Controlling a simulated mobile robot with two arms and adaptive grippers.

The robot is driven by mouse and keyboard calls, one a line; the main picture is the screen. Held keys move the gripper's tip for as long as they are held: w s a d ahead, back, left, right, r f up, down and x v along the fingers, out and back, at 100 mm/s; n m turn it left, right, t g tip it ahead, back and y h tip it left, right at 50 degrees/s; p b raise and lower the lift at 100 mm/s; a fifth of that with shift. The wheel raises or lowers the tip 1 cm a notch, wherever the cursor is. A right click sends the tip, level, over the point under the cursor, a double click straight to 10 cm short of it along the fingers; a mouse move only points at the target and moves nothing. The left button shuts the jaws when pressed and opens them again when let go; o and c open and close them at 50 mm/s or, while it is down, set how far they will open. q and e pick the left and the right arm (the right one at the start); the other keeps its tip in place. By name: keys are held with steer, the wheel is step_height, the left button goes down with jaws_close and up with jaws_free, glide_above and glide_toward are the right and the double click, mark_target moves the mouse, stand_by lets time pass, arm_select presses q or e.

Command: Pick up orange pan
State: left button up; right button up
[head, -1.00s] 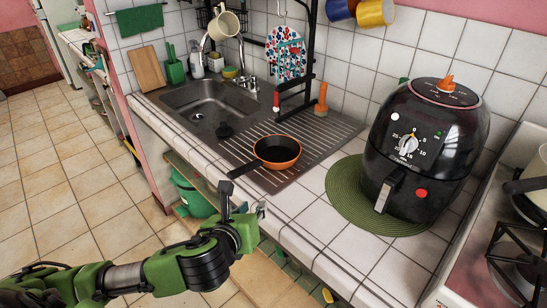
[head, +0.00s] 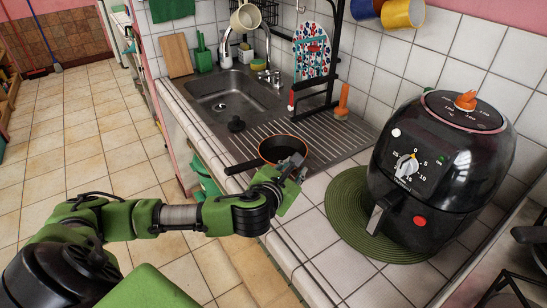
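The orange pan (head: 284,147) has a dark inside, an orange rim and a black handle (head: 243,166) pointing left toward the counter's front edge. It sits on the ribbed steel drainboard right of the sink basin. My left gripper (head: 292,169) is over the counter at the pan's near right side and hides part of its near rim. Its fingers look apart with nothing between them. I cannot tell whether it touches the pan. My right gripper is not in view.
A black air fryer (head: 447,160) stands on a green round mat (head: 345,220) to the right. A dark rack (head: 333,60) stands behind.

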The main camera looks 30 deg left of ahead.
arm_select(q)
steer(key=shift+x, duration=0.8)
steer(key=shift+w+d+f, duration=0.1)
steer(key=shift+w, duration=0.25)
steer(key=shift+w+f, duration=0.1)
steer(key=shift+w, duration=0.3)
steer(key=p+x, duration=0.1)
steer(key=x, duration=0.3)
steer(key=shift+w+a, duration=0.1)
steer(key=shift+a, duration=0.1)
steer(key=shift+w+f, duration=0.15)
steer(key=shift+w, duration=0.1)
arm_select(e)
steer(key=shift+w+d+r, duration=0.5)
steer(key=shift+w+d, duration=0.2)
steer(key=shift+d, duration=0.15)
arm_select(q)
steer(key=shift+c, duration=0.4)
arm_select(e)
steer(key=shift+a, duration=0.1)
arm_select(q)
steer(key=c, duration=0.6)
jaws_close()
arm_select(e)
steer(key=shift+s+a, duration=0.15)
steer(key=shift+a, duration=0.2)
